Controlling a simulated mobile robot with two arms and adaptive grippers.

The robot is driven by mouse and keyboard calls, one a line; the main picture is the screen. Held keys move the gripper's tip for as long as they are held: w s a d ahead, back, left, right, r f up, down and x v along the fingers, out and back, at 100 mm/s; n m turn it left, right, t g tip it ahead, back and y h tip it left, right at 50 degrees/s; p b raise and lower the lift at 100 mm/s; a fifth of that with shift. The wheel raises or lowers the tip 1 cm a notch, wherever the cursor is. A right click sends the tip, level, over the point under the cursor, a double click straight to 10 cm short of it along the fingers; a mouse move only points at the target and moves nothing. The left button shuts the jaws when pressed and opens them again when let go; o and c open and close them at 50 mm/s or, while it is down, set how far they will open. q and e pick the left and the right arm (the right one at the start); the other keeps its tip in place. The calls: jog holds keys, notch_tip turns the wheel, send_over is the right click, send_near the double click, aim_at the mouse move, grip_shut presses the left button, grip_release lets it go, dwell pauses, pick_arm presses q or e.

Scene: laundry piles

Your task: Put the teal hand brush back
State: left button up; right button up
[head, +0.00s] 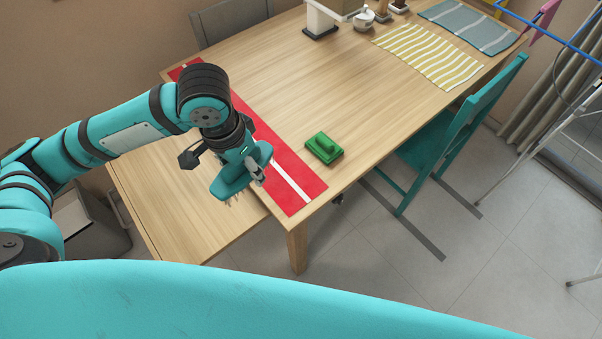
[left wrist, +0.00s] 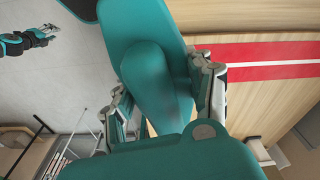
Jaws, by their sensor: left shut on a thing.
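The teal hand brush (head: 230,183) is in my left gripper (head: 252,170), held above the near left end of the table. In the left wrist view the brush (left wrist: 155,65) fills the middle, its rounded grip between the two fingers of my left gripper (left wrist: 160,100). The fingers are shut on it from both sides. My right gripper (left wrist: 45,32) shows small at the top left of the left wrist view, over the floor, too small to judge its fingers. It is not in the head view.
A red runner (head: 297,187) with a white stripe lies across the table's near end. A lower wooden surface (head: 170,205) adjoins at left. A teal chair (head: 440,140) stands at right. The table's middle is clear.

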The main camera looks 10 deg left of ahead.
pick_arm(q)
notch_tip(320, 180, down, 8)
jog(key=r+m+b, duration=0.1)
jog(key=m+b, duration=0.1)
jog(key=m, duration=0.3)
jog(key=m+h, duration=0.1)
jog(key=m, duration=0.6)
send_over(288, 175)
jog(key=s, duration=0.1)
jog(key=shift+g, duration=0.4)
jog(key=f, duration=0.6)
jog(key=f+b, duration=0.1)
jog(key=f, duration=0.3)
jog(key=shift+s+a, duration=0.15)
jog(key=shift+a, duration=0.25)
jog(key=shift+w+d+f, duration=0.1)
jog(key=shift+w+d, duration=0.05)
jog(key=shift+w, duration=0.4)
notch_tip(288, 175, down, 3)
jog(key=shift+w+p, duration=0.15)
jog(key=shift+p, duration=0.25)
jog(key=shift+f, duration=0.3)
pick_arm(e)
jog(key=a+f, duration=0.3)
jog(key=shift+s, duration=0.25)
